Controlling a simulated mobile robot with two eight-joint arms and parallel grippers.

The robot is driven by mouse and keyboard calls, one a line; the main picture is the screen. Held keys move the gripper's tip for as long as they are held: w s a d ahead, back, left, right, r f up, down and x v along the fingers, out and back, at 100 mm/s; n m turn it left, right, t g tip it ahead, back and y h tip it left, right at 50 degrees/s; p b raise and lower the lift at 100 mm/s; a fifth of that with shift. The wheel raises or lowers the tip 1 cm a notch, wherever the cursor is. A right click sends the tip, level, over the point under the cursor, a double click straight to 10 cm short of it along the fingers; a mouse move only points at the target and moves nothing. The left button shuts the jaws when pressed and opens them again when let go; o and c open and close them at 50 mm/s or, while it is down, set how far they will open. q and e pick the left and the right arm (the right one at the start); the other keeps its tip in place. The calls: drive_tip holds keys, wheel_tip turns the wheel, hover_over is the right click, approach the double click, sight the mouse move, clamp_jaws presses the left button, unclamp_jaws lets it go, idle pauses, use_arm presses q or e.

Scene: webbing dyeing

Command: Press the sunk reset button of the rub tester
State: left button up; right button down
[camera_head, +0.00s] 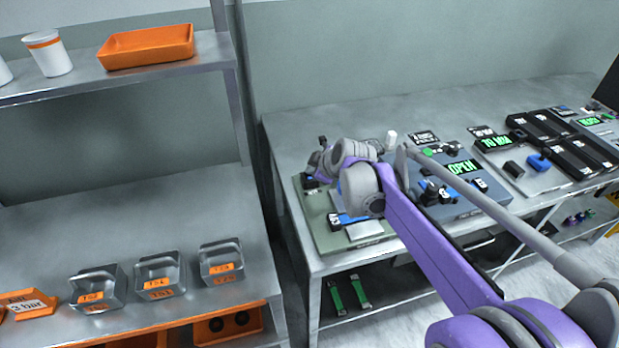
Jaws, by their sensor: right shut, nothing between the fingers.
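A device on a pale green base (313,208) stands at the left end of the metal bench. It looks like the rub tester, though I can read no name on it. It carries a blue part (347,219) and a pale block (365,230). My right gripper (311,181) is over the left side of this device, with its purple arm reaching in from the lower right. It is shut and empty. My arm covers much of the device, and I cannot make out the sunk reset button. I cannot tell whether the fingertips touch anything. My left gripper is out of view.
A grey-blue device with a green "OPEN" display (463,166) stands to the right, partly behind my arm. Further right is a device with black bars (578,156). At left, a shelf rack holds metal bins (160,275) and an orange tray (147,46).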

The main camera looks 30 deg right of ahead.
drive_tip(key=shift+f, duration=0.2)
idle(0.5)
drive_tip(key=shift+f, duration=0.25)
drive_tip(key=shift+f, duration=0.2)
idle(0.4)
